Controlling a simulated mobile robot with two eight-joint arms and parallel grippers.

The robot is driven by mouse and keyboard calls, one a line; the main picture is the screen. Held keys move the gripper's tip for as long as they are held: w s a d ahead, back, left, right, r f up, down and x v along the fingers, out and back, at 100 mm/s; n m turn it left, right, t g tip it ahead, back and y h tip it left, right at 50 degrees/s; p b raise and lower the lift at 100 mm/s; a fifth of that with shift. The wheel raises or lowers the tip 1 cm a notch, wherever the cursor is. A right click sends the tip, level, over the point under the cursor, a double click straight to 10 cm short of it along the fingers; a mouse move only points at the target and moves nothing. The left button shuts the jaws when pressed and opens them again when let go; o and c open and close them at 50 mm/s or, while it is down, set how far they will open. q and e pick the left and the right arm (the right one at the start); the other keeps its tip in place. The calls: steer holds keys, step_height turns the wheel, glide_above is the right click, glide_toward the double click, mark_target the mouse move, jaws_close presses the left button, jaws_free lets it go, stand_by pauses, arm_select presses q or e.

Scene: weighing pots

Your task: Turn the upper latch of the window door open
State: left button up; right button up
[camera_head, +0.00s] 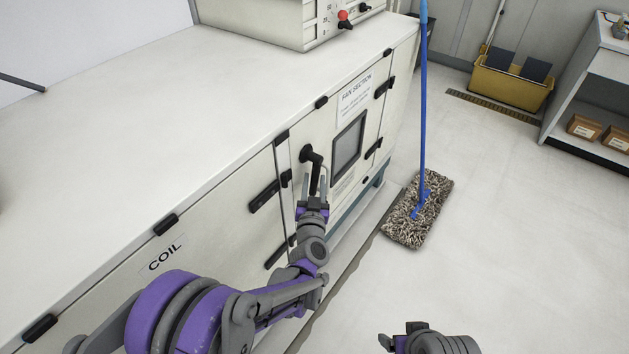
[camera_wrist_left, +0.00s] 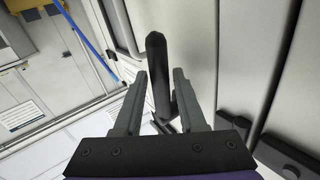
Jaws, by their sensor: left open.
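The window door (camera_head: 325,130) is a pale panel marked "FAN SECTION" with a dark square window (camera_head: 348,146). It looks shut. Its upper latch (camera_head: 311,158) is a black handle at the door's left side, its lever hanging down from a round pivot. My left gripper (camera_head: 315,178) is open at the lever, pointing at the door. In the left wrist view the black lever (camera_wrist_left: 157,70) stands between the two grey fingers, with gaps visible on both sides. A lower latch is not clearly visible behind my arm. My right gripper (camera_head: 402,338) shows only partly at the bottom edge.
The cabinet's "COIL" panel (camera_head: 190,240) with black fittings lies left of the door. A mop (camera_head: 420,207) with a blue handle stands on the floor to the right. A yellow bucket (camera_head: 512,82) and a shelf (camera_head: 600,85) are farther back.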

arm_select(q)
steer(key=shift+w, duration=0.4)
jaws_close()
stand_by(1.2)
